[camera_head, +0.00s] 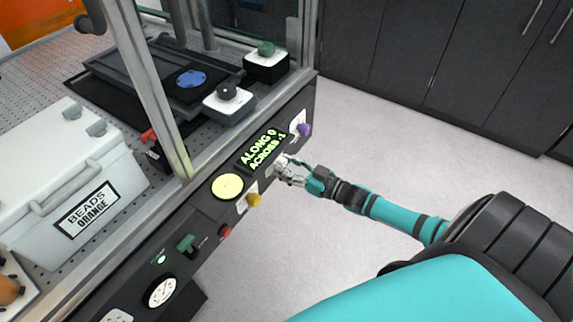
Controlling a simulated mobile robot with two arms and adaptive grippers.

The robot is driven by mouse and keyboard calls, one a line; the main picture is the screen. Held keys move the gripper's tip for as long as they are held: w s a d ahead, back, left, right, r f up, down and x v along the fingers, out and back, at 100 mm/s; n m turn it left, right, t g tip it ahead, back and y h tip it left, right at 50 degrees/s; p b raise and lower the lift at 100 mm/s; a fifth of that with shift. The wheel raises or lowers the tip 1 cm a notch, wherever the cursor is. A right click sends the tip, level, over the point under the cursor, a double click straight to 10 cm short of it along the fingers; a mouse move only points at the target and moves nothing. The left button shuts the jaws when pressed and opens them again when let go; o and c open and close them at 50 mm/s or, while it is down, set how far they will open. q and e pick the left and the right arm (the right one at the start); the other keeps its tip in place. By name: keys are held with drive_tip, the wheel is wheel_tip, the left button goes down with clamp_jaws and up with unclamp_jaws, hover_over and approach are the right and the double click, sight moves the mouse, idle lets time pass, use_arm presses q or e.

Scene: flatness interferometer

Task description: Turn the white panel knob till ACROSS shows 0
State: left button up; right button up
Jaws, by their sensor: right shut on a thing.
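The dark front panel (207,213) of the bench carries a display (262,148) with green text that reads ALONG 0 and ACROSS -1. My right gripper (283,168) is at the panel just below the display, shut on the white knob (280,161). The fingers cover most of the knob, so its pointer or marks cannot be seen. My left gripper is not in view.
A purple knob (304,130), a yellow knob (254,199), a red button (225,230), a green switch (186,243) and a round gauge (160,292) sit on the same panel. A white box labelled BEADS ORANGE (62,160) stands on the bench. Floor is clear.

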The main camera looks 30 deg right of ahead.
drive_tip(key=n, duration=0.4)
drive_tip(key=shift+n, duration=1.5)
drive_tip(key=o, duration=1.1)
drive_tip(key=shift+o, duration=0.2)
drive_tip(key=v, duration=1.2)
drive_tip(key=shift+s, duration=0.1)
